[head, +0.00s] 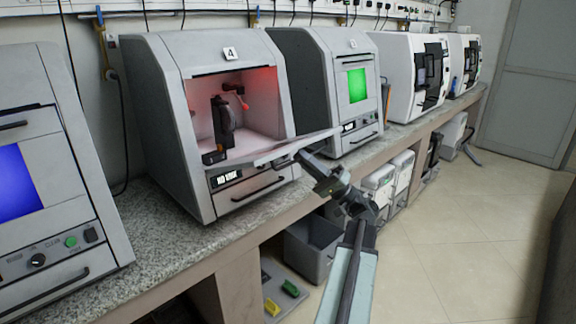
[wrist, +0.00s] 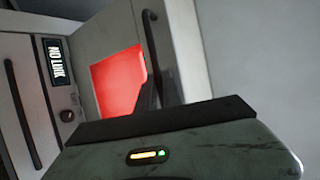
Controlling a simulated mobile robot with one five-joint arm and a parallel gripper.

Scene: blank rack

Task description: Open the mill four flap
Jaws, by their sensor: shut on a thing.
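Mill four (head: 165,120) is the grey cabinet with a "4" label on the worktop. Its flap (head: 275,150) is swung down and stands out from the front, seen nearly edge-on, so the lit chamber (head: 255,120) shows. My gripper (head: 307,160) is at the flap's outer edge, shut on its handle; the grip itself is hard to see. In the wrist view the flap (wrist: 93,40) shows with its red-lit window (wrist: 118,82) and dark handle (wrist: 152,45), beyond my gripper's body (wrist: 180,150).
The mill's "NO LINK" display (head: 227,179) and lower drawer handle (head: 258,189) sit below the flap. A neighbouring mill with a green screen (head: 357,86) stands close on the right. A blue-screened machine (head: 60,190) is at left. Open floor (head: 460,240) lies right.

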